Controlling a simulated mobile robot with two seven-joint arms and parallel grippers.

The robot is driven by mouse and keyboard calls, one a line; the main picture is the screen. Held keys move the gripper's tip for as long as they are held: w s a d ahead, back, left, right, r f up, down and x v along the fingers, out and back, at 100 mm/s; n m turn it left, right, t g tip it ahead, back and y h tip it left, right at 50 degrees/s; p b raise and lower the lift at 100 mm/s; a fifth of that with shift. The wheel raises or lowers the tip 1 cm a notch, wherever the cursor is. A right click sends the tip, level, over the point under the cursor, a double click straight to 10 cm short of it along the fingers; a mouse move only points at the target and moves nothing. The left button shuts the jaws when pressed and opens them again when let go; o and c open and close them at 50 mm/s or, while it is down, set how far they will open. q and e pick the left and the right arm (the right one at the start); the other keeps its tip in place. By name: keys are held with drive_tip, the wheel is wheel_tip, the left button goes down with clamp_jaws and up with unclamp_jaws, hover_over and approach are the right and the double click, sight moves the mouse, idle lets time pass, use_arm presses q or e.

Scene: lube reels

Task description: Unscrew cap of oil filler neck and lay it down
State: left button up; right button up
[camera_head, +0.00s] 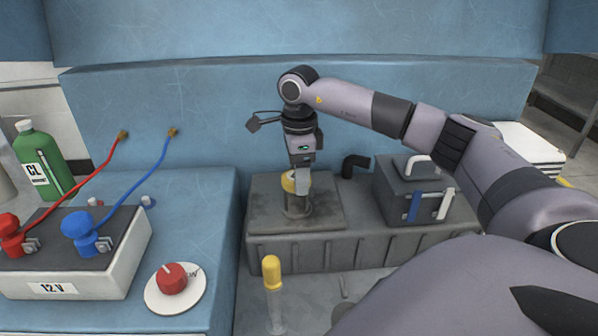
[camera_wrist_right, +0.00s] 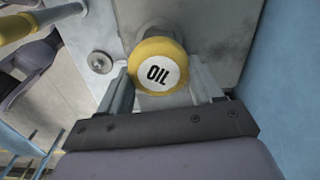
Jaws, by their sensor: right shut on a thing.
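The yellow oil cap (camera_head: 288,184) sits at the top of the grey filler neck (camera_head: 297,205), which rises from a grey metal block (camera_head: 262,220). In the right wrist view the cap (camera_wrist_right: 158,66) shows a white label reading OIL. My right gripper (camera_head: 299,180) points straight down from above and is shut on the cap, one finger on each side. The neck is mostly hidden under the cap in the wrist view, so I cannot tell whether the threads are engaged. My left gripper is not in view.
A yellow-topped dipstick or handle (camera_head: 271,272) stands in front of the block. A grey box with blue and white handles (camera_head: 425,190) is at right. At left are a 12 V battery (camera_head: 115,262), a red knob (camera_head: 172,279) and a green bottle (camera_head: 42,160). Blue bench surface (camera_head: 200,215) is partly clear.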

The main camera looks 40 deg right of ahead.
drive_tip(key=n, duration=0.4)
drive_tip(key=shift+f+p, duration=0.2)
drive_tip(key=shift+p, duration=0.1)
drive_tip(key=shift+n, duration=1.1)
drive_tip(key=n, duration=0.3)
drive_tip(key=shift+w+p, duration=0.1)
drive_tip(key=shift+p, duration=0.3)
drive_tip(key=shift+f, duration=0.1)
drive_tip(key=n, duration=0.3)
drive_tip(key=shift+w+a+n, duration=0.1)
drive_tip(key=shift+n, duration=1.1)
